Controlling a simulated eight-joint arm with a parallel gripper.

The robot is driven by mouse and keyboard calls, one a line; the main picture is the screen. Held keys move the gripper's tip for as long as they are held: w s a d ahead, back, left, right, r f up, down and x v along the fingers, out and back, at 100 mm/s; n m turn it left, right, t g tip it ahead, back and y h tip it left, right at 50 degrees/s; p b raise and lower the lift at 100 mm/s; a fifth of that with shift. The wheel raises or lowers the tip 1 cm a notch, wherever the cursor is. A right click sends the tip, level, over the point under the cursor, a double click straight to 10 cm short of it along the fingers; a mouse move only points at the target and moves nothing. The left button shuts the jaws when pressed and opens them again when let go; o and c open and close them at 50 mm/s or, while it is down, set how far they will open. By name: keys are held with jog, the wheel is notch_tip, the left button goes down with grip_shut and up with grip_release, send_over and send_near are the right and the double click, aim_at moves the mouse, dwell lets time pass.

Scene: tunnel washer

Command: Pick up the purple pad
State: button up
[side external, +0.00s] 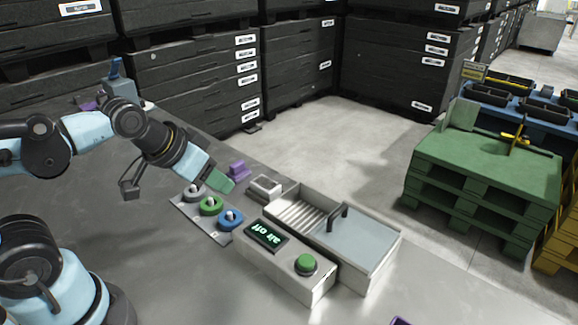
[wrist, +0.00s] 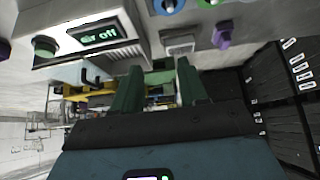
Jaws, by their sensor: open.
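A small purple piece (side external: 238,169), likely the purple pad, sits on the grey bench just beyond my gripper. It also shows in the wrist view (wrist: 222,36), at the upper right and outside the span of my fingers. My gripper (side external: 222,184) has green fingers and is tilted down over the bench, close to the purple piece. In the wrist view its two fingers (wrist: 156,82) stand apart with nothing between them. Another purple item (side external: 90,105) is partly hidden behind my arm, and a purple edge (side external: 400,321) is cut off at the bottom.
Grey, green and blue knobs (side external: 210,206) stand on a plate below my gripper. Right of them are an "air off" display box (side external: 266,236) with a green button (side external: 306,264) and a washer tray with a lid (side external: 355,240). Black crates (side external: 200,75) line the back.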

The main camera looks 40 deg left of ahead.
jog(key=o, duration=0.6)
jog(key=shift+o, duration=0.2)
jog(key=w+a+r+g, duration=0.3)
jog(key=w+a+g, duration=0.1)
jog(key=w+a, duration=0.4)
jog(key=g, duration=0.3)
send_over(235, 164)
notch_tip(235, 164, down, 5)
jog(key=shift+n, duration=0.3)
jog(key=f, duration=0.6)
jog(key=shift+s+a, duration=0.15)
jog(key=shift+s, duration=0.1)
jog(key=shift+w+d+f, duration=0.1)
jog(key=shift+f, duration=1.25)
jog(key=shift+w+d+f, duration=0.1)
jog(key=shift+f, duration=1.25)
